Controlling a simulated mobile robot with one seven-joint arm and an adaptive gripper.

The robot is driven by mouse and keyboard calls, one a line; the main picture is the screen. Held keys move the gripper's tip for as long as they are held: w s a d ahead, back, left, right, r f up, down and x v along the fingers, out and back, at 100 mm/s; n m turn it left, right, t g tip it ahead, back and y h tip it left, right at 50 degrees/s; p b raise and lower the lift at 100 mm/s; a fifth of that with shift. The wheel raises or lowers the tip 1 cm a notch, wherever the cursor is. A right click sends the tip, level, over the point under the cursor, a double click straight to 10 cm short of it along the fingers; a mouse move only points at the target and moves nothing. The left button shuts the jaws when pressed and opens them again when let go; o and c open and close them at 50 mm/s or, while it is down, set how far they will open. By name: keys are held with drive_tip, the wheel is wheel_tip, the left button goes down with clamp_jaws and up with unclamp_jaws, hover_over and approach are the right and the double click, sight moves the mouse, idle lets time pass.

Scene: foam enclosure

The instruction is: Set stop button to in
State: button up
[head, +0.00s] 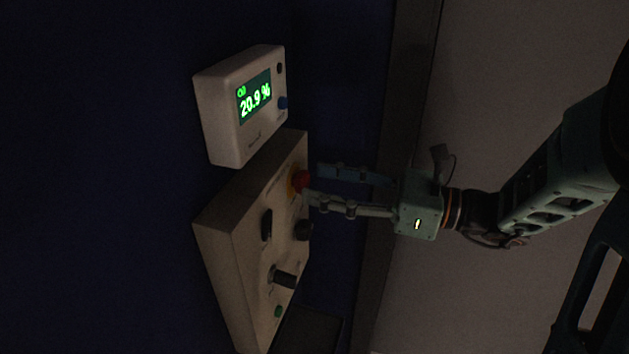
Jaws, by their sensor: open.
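The stop button (301,181) is a red mushroom head on a yellow collar. It sits at the upper part of a beige control box (226,254) on the dark blue wall. Whether the button is in or out cannot be told. My gripper (313,183) comes from the right with its fingers pointing left at the button. The two fingers are apart and nothing is held between them. The fingertips are right beside the red head; whether they touch it cannot be told.
The control box also bears a black switch (267,225), a dark knob (303,230), a larger protruding knob (285,277) and a green button (278,311). Above it, a white meter (222,120) reads 20.9 %. A dark vertical post (405,75) stands behind my gripper.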

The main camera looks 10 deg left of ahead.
drive_tip(key=d, duration=0.9)
drive_tip(key=shift+s+d, duration=0.4)
